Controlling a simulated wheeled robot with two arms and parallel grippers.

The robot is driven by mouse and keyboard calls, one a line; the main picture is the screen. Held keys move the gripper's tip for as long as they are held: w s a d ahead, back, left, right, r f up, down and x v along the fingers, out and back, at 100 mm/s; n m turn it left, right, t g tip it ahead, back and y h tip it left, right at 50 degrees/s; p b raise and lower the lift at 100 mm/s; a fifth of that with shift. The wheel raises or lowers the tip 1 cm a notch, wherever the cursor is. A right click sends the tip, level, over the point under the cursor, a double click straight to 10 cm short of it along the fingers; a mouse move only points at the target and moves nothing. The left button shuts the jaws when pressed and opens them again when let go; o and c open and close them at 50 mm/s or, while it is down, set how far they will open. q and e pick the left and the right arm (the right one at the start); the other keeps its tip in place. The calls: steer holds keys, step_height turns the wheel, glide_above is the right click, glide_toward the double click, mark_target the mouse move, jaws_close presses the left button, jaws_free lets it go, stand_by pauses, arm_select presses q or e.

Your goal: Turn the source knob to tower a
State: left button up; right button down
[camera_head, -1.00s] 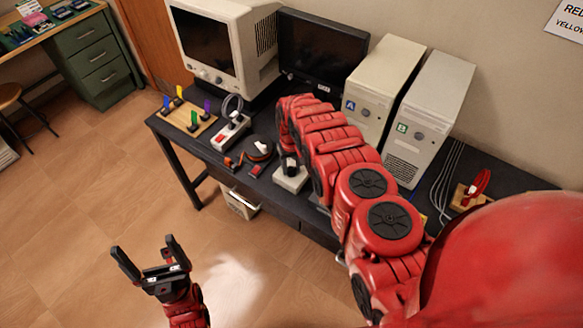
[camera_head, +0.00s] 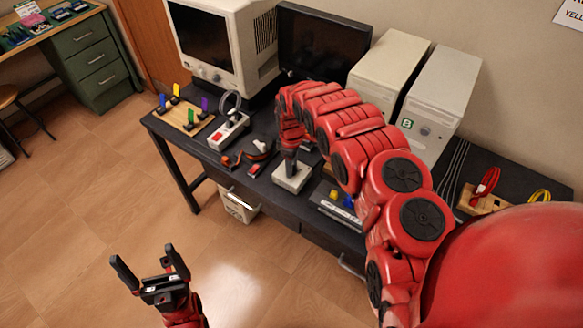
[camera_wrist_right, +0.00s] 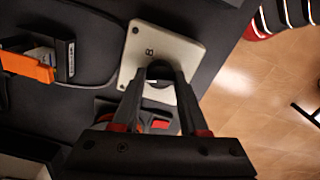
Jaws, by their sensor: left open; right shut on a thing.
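A small pale switch box (camera_head: 291,179) stands near the table's front edge. It also shows in the right wrist view (camera_wrist_right: 132,60), with a letter B on its top face. My right gripper (camera_head: 289,160) points down onto the box and is shut on its knob; the fingers show in the right wrist view (camera_wrist_right: 163,72). The knob is mostly hidden between the fingers, so its heading cannot be told. Tower B (camera_head: 437,100) stands at the back right with tower A (camera_head: 385,72) to its left; A's label is hidden behind my arm. My left gripper (camera_head: 146,257) is open and empty over the floor.
Monitors stand behind. A bin (camera_head: 240,206) is below.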

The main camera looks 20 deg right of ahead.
steer(key=n, duration=0.6)
stand_by(0.7)
steer(key=shift+c, duration=2.2)
jaws_free()
step_height(320, 180, up, 5)
steer(key=shift+w+b, duration=0.1)
steer(key=shift+b, duration=0.65)
step_height(320, 180, up, 12)
steer(key=p, duration=0.1)
steer(key=shift+r, duration=0.2)
